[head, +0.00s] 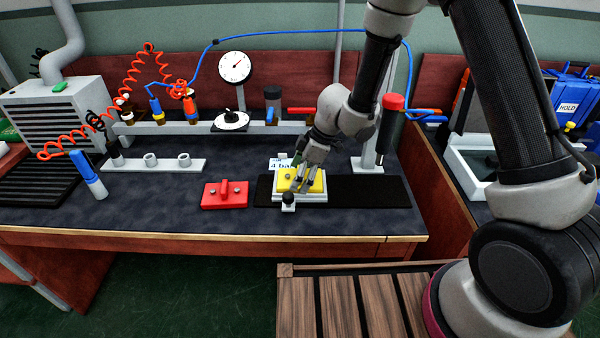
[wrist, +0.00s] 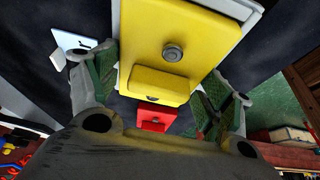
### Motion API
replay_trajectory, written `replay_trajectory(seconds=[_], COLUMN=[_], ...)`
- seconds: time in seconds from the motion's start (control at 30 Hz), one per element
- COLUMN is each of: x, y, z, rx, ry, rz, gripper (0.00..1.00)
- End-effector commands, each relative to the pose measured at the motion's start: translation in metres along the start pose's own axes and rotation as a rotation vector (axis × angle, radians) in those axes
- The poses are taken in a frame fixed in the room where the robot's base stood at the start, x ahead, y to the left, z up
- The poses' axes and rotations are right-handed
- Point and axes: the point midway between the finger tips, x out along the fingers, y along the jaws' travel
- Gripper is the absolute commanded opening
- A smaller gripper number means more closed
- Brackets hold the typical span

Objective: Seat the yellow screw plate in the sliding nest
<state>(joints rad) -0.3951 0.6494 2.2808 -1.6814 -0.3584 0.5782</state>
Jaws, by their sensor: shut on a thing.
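The yellow screw plate (head: 318,183) is over the pale sliding nest (head: 312,198) on the black track. It also shows in the wrist view (wrist: 205,30), with a screw head and a raised yellow grip block. My gripper (head: 308,182) reaches down onto the plate, with a green-padded finger on each side of the grip block in the wrist view (wrist: 155,90). It is shut on the plate. A pale nest edge (wrist: 252,15) shows beside the plate. The fingers hide part of the plate, and I cannot tell whether it lies fully down in the nest.
A red plate (head: 224,194) lies to the left of the nest. The black track (head: 370,191) is bare to the right. A "4 bar" card (head: 281,165) is behind the nest, and a black knob (head: 288,198) is at its front. A red-capped driver (head: 391,130) hangs behind right.

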Motion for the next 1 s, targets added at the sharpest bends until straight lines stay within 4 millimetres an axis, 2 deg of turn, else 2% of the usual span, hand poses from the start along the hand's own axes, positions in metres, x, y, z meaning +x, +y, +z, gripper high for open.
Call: replay_trajectory(seconds=[0.03,0.13,0.57,0.77,1.0], x=[0.001,0.001,-0.003,-0.031,-0.084], y=[0.0,0.0,0.0,0.002,0.002], z=[0.0,0.0,0.0,0.0,0.0], rx=[0.001,0.0,-0.001,0.0,0.0], ry=[0.0,0.0,0.0,0.001,0.003], rz=[0.0,0.0,0.001,0.004,0.006], gripper=[0.82,1.0,1.0,1.0,1.0])
